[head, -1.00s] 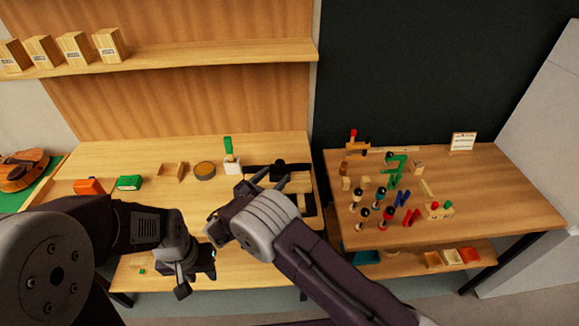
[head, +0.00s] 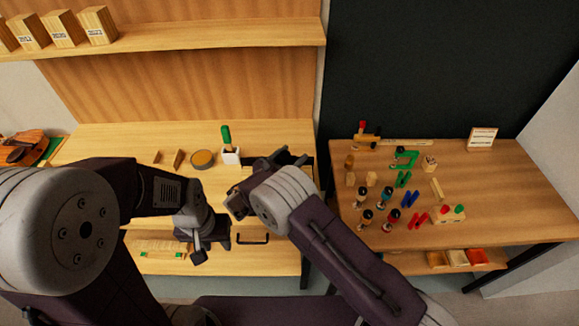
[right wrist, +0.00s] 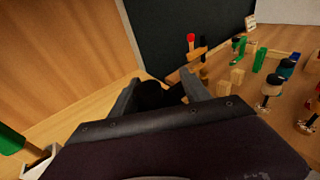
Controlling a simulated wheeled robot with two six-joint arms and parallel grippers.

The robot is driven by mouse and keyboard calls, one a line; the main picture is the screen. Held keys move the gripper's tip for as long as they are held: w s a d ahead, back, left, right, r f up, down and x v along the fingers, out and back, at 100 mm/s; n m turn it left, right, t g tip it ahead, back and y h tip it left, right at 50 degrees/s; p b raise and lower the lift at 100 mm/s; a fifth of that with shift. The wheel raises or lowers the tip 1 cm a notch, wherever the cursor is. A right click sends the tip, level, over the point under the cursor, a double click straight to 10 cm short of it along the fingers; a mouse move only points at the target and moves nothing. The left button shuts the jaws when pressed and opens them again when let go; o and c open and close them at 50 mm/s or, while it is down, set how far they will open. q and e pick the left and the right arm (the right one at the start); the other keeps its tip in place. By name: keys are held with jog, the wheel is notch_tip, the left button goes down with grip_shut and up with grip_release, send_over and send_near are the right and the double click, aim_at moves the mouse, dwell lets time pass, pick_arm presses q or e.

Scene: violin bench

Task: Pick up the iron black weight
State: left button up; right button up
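The black weight (right wrist: 155,97) is a dark, rounded shape between the two fingers of my right gripper (right wrist: 160,92) in the right wrist view. The fingers stand wide apart on either side of it, and its lower part is hidden by the gripper body. In the head view, the right gripper (head: 278,160) is over the right end of the left bench, where the weight is hard to tell from the dark fingers. My left gripper (head: 208,248) hangs empty near that bench's front edge, its fingers seeming apart.
A white holder (head: 231,156) with a green-handled tool stands left of the right gripper, beside a round tin (head: 203,159). The right-hand bench (head: 490,190) carries several small clamps, blocks and bottle-like pieces. A wooden shelf (head: 220,38) runs above the left bench.

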jog(key=shift+s+a+r, duration=0.5)
jog(key=shift+s+r, duration=0.05)
jog(key=shift+s, duration=0.25)
jog(key=c, duration=1)
jog(key=shift+w+d+f, duration=0.25)
jog(key=shift+w+d, duration=0.05)
jog(key=shift+w, duration=0.1)
grip_shut()
jog(key=shift+s+a, duration=0.1)
